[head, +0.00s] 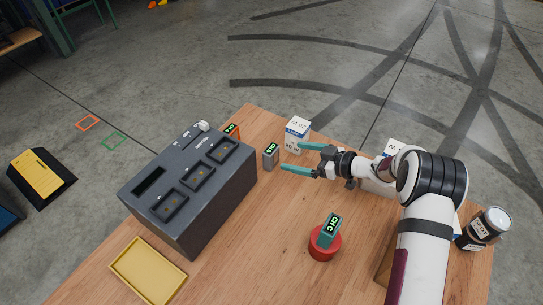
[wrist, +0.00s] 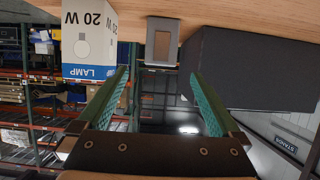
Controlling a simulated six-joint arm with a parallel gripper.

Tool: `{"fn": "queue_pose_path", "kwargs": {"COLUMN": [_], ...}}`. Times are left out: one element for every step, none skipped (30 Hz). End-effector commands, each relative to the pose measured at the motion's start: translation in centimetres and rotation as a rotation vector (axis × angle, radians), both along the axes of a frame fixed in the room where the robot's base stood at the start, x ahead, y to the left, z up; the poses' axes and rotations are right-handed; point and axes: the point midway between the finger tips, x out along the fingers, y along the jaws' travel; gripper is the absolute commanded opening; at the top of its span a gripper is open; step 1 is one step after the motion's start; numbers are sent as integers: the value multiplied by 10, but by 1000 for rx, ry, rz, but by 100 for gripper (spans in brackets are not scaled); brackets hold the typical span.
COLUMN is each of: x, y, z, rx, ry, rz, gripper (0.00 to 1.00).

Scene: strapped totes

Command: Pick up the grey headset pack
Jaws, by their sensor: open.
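The grey headset pack (head: 270,157) is a small upright block with a green-lit display. It stands on the wooden table beside the dark charger box (head: 210,215). My gripper (head: 291,156) is open, its two teal fingers pointing left at the pack, with a short gap left between them. In the wrist view, which looks upside down, the grey pack (wrist: 162,42) shows just beyond and between the open fingertips (wrist: 160,74). Nothing is between the fingers.
A white lamp box (head: 297,135) stands close behind my fingers. An orange pack (head: 232,131) is by the charger's far end. A teal pack (head: 329,229) sits on a red round stand (head: 324,250).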

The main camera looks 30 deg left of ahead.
Motion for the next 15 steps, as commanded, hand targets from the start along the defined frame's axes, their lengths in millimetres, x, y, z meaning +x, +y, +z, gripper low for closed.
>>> {"fn": "queue_pose_path", "kwargs": {"x": [-1,-1,-1,0,0,0,-1,-1,-1,-2,-2,-2,-2,-2,-2], "y": [13,19,26,30,33,37,41,45,53,60,66,73,78,82,86], "z": [-5,-8,-11,-12,-13,-15,-16,-18,-19,-21,-23,-25,-27,-29,-30], "rx": [0,0,0,0,0,0,0,0,0,1,0,0,1,0,0], "ry": [1,0,1,0,-1,-1,0,0,-1,-1,-1,-1,-1,-1,-1], "rz": [4,3,2,1,1,1,1,1,3,3,1,2,2,1,0], "gripper": [100,100,100,100,100,100,100,100,100,100,100,100,100,100,100]}}
